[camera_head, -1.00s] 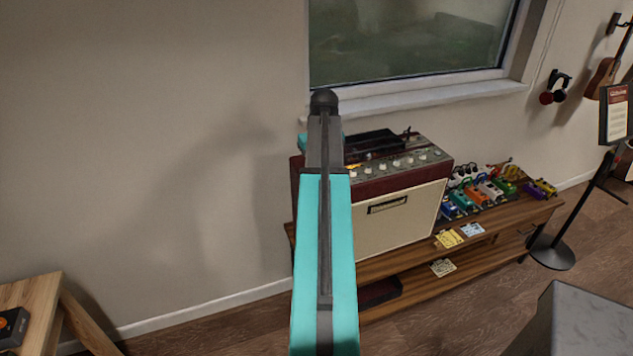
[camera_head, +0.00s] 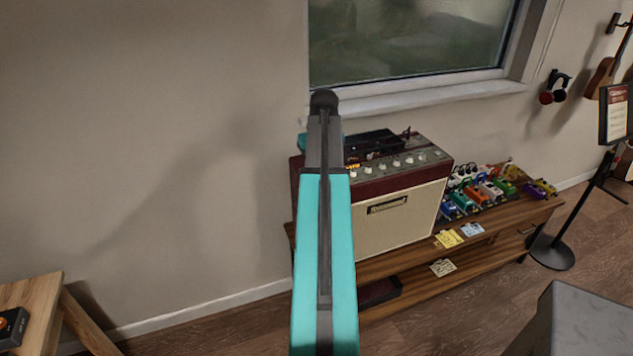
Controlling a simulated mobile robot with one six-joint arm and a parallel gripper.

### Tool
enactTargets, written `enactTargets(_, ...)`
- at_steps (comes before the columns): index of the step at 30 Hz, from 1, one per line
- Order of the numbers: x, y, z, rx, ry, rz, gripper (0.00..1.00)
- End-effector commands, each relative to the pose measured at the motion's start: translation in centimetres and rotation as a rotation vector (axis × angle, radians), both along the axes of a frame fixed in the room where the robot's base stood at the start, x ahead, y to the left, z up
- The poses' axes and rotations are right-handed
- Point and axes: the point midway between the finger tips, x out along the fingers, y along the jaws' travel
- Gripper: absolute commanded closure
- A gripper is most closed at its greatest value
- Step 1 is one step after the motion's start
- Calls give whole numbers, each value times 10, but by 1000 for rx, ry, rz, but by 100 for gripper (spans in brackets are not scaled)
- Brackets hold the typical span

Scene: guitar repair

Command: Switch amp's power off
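The amp (camera_head: 398,217) has a cream front, a dark red body and a row of pale knobs on its sloping top panel. It stands on the wooden bench at the centre. A small orange glow (camera_head: 352,166) shows at the panel's left end, beside my arm. My teal arm covers the amp's left edge. A dark part that appears to be my gripper (camera_head: 406,134) lies over the rear of the amp's top, behind the knobs. Its fingers are too small and dark to tell open from shut. The power switch cannot be made out.
Several coloured pedals (camera_head: 483,192) sit right of the amp on the bench (camera_head: 410,258). A window (camera_head: 410,40) is behind. A black stand (camera_head: 553,251) is at right, a grey surface (camera_head: 575,325) at lower right, and a wooden table (camera_head: 30,293) at lower left.

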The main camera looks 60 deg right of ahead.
Motion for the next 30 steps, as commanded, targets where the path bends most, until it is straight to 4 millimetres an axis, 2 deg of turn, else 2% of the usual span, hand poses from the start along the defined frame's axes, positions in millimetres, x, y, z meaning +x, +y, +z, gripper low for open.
enactTargets(30, 0, 0, -8, 0, 0, 0, 100)
